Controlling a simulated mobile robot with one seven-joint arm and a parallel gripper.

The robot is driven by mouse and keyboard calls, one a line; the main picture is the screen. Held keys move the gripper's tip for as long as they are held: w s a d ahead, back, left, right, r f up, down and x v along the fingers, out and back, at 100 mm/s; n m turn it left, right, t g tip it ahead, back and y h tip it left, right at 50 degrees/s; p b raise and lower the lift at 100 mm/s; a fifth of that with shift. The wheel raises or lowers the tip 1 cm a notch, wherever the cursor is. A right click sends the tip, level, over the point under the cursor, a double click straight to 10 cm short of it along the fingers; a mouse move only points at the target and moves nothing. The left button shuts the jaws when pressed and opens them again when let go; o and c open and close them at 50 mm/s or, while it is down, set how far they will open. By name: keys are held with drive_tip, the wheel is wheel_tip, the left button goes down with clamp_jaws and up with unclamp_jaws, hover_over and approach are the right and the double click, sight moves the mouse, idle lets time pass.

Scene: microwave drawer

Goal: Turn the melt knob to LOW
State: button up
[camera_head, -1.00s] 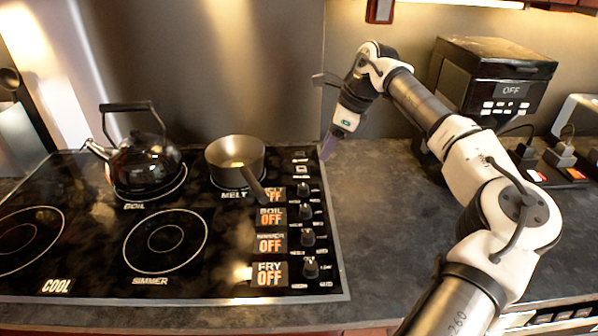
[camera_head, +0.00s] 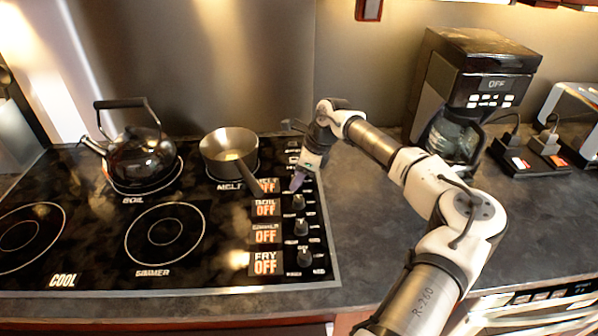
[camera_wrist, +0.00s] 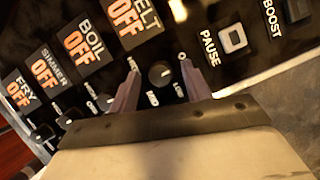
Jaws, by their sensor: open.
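The melt knob (camera_wrist: 160,74) is a small round dark knob between my open fingertips in the wrist view. The fingers are on either side of it, with gaps visible; whether they reach its height is unclear. Its display (camera_wrist: 132,20) reads MELT OFF. My gripper (camera_wrist: 158,61) is open and holds nothing. In the head view my gripper (camera_head: 297,183) points down at the upper end of the knob column and hides the melt knob. The melt display (camera_head: 268,185) is partly covered by the pan handle.
The boil knob (camera_head: 298,203), simmer knob (camera_head: 301,227) and fry knob (camera_head: 305,258) line up in front. A saucepan (camera_head: 229,145) stands left of my gripper, its handle toward the displays. A kettle (camera_head: 140,155) is farther left. The coffee maker (camera_head: 480,62) stands right.

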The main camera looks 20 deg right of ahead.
drive_tip(key=shift+c, duration=0.5)
drive_tip(key=c, duration=0.9)
drive_tip(key=shift+f+m+b, duration=0.15)
drive_tip(key=shift+m+b, duration=0.15)
drive_tip(key=shift+b, duration=0.25)
drive_tip(key=m+b, duration=0.1)
drive_tip(key=b, duration=0.1)
drive_tip(key=m+t+h+b, duration=0.1)
drive_tip(key=shift+s+f+m+b, duration=0.1)
drive_tip(key=shift+f+m+b, duration=0.1)
drive_tip(key=shift+m+b, duration=0.2)
drive_tip(key=m+h+b, duration=0.1)
drive_tip(key=m+b, duration=0.2)
drive_tip(key=b, duration=0.2)
drive_tip(key=shift+a+m+t, duration=0.15)
drive_tip(key=shift+m+t, duration=0.15)
drive_tip(key=m+h+b, duration=0.1)
drive_tip(key=m+b, duration=0.2)
drive_tip(key=b, duration=0.1)
drive_tip(key=shift+s+a+h+b, duration=0.1)
drive_tip(key=shift+h+b, duration=0.2)
drive_tip(key=shift+b, duration=0.05)
drive_tip(key=m+b, duration=0.1)
drive_tip(key=b, duration=0.1)
drive_tip(key=m+h+b, duration=0.1)
drive_tip(key=m, duration=0.1)
drive_tip(key=shift+a+r+m+b, duration=0.1)
drive_tip(key=shift+r+m+b, duration=0.1)
drive_tip(key=shift+m+b, duration=0.15)
